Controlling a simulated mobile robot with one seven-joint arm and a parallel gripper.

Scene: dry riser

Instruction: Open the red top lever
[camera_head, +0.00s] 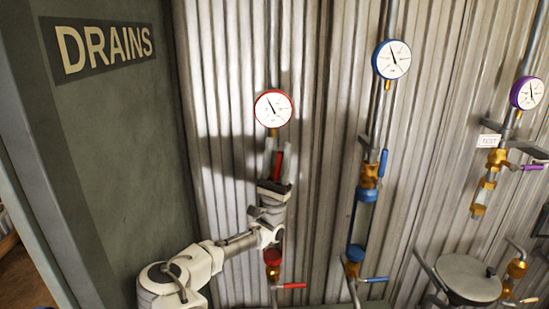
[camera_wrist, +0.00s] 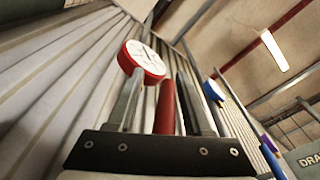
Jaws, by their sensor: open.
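The red top lever (camera_head: 277,165) stands roughly upright just below the red-rimmed gauge (camera_head: 273,108) on the left pipe. My gripper (camera_head: 276,148) is open, with its fingers pointing up around the lever. In the wrist view, the red lever (camera_wrist: 165,106) shows between the two fingers of my gripper (camera_wrist: 158,82), nearer the right finger. I cannot tell whether either finger touches it. The red-rimmed gauge (camera_wrist: 142,62) is just beyond the fingertips. My gripper and wrist hide the lever's lower end and its valve.
A lower red lever (camera_head: 291,286) lies level below my wrist. To the right are a pipe with a blue gauge (camera_head: 391,59) and blue lever (camera_head: 383,163), then a purple gauge (camera_head: 526,93) and purple lever (camera_head: 532,168). A corrugated wall (camera_head: 225,60) stands behind. A DRAINS panel (camera_head: 100,48) is left.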

